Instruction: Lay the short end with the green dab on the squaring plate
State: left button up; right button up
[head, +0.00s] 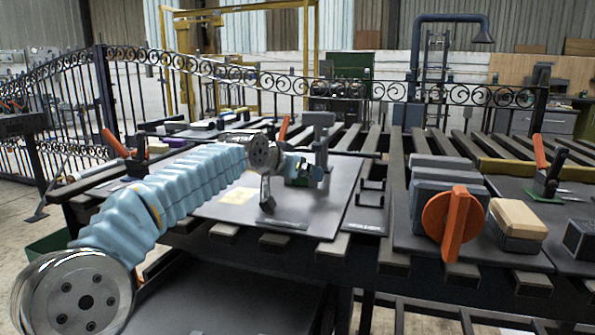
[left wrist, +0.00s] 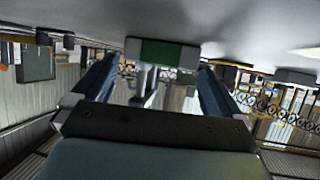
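My left gripper (head: 308,177) is low over a grey plate (head: 320,212) on the slatted bench. In the left wrist view its two fingers (left wrist: 158,85) stand apart, with nothing visibly clamped between them. A grey piece with a green face (left wrist: 167,53) shows just beyond the fingertips, close to the grey surface; whether it touches the fingers I cannot tell. Some green also shows beside the gripper in the head view (head: 300,181), partly hidden by it. A narrow dark plate (head: 366,213) with a label lies to the right. The labels are unreadable. My right gripper is not in view.
An orange disc with a handle (head: 452,222), grey blocks (head: 447,171) and a tan-topped block (head: 517,218) stand at the right. A grey upright post (head: 318,130) stands behind the gripper.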

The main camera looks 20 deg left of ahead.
pick_arm(q)
notch_tip(320, 180, down, 3)
jog(key=shift+w+r+g, duration=0.1)
jog(key=shift+r+g, duration=0.05)
jog(key=shift+g, duration=0.15)
jog(key=shift+s+r, duration=0.15)
jog(key=shift+s, duration=0.1)
jog(key=r+v, duration=0.1)
jog(key=v, duration=1.3)
jog(key=shift+r+b, duration=0.3)
jog(key=shift+b, duration=0.1)
